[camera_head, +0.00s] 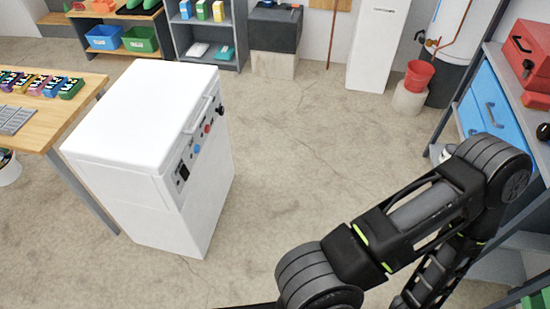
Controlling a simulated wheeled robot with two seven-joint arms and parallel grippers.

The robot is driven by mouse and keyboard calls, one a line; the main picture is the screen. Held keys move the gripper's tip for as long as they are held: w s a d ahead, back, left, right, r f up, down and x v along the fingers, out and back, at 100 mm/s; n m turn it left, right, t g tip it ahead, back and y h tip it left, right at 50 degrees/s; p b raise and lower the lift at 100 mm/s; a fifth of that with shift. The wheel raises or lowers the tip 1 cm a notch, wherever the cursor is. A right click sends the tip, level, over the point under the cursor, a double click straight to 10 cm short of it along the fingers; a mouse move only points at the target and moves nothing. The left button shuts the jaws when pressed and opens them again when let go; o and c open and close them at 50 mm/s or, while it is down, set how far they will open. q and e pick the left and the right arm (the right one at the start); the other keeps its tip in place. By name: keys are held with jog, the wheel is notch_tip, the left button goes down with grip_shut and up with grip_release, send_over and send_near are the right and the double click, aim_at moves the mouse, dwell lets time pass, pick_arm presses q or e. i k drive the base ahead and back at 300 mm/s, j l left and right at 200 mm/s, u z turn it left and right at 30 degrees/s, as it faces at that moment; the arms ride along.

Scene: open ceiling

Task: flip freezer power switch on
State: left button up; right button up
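The white chest freezer (140,115) stands on the concrete floor at the left, with its lid closed. Its control panel faces right and carries a black switch (182,172), a blue knob (196,149), a red knob (207,128) and a black knob (220,110). The switch is too small to tell which way it is set. My black right arm fills the lower right, bent at the elbow and well apart from the freezer. Neither gripper shows.
A wooden table (72,100) with small colourful boxes stands close to the freezer's left. A workbench with blue drawers (490,100) and a red toolbox (528,50) is at the right. A red bucket (418,75) stands at the back. The floor (285,150) right of the freezer is clear.

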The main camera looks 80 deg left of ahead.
aim_at(184, 172)
jog(key=u, duration=3.6)
